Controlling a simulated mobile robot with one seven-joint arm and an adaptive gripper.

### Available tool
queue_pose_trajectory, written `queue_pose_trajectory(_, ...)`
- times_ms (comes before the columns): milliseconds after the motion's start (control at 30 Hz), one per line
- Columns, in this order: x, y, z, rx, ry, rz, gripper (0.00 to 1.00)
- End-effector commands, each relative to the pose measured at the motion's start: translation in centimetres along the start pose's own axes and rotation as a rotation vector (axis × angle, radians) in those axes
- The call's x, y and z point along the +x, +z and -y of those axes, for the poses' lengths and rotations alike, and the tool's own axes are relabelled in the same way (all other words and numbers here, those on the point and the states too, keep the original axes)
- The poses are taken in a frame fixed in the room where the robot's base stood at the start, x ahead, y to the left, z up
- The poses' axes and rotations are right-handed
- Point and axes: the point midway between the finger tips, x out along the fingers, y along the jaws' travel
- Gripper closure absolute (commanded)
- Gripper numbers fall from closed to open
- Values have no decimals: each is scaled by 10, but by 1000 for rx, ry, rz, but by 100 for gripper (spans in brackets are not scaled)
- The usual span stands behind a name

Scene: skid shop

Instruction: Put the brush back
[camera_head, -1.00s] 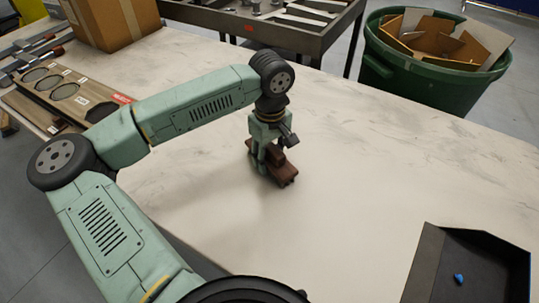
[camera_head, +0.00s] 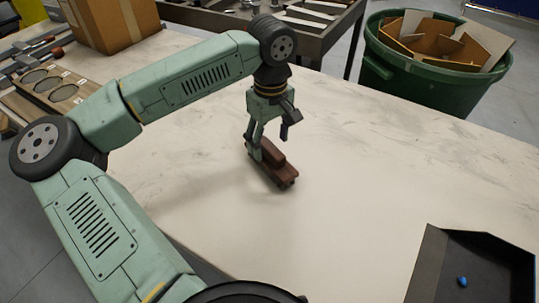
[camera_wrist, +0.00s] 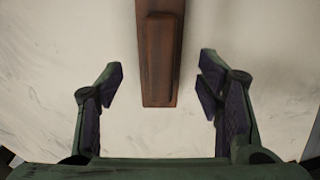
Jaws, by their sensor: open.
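The brush (camera_head: 279,167) is a brown wooden block with a raised handle part, lying on the pale worktop. In the wrist view the brush (camera_wrist: 160,60) runs from the top edge down to between and just ahead of the fingertips, and its far end is cut off. My gripper (camera_head: 270,140) is open above the brush's far end. In the wrist view my gripper (camera_wrist: 158,82) has its fingers spread wide on either side of the brush, with clear gaps and no contact visible.
A black tray (camera_head: 428,262) with a small blue object (camera_head: 462,281) is at the lower right. A wooden board with round cutouts (camera_head: 40,98) and a cardboard box (camera_head: 112,22) are at upper left. A green bin (camera_head: 430,75) stands beyond the worktop (camera_head: 390,170), which is mostly bare.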

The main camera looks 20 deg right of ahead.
Motion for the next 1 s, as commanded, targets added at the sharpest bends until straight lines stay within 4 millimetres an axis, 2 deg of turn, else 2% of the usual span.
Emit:
queue_pose_trajectory(100,-24,-1,-1,-1,1,-3,40)
queue_pose_trajectory(300,-52,0,-1,0,1,-1,40)
queue_pose_trajectory(633,-61,0,0,1,0,1,40)
queue_pose_trajectory(733,-63,7,-6,-1,38,21,40)
queue_pose_trajectory(767,-66,12,-11,-3,69,38,40)
queue_pose_trajectory(867,-87,47,-39,-22,260,155,40)
queue_pose_trajectory(967,-143,99,-65,-68,547,376,40)
queue_pose_trajectory(1000,-174,119,-69,-92,663,487,40)
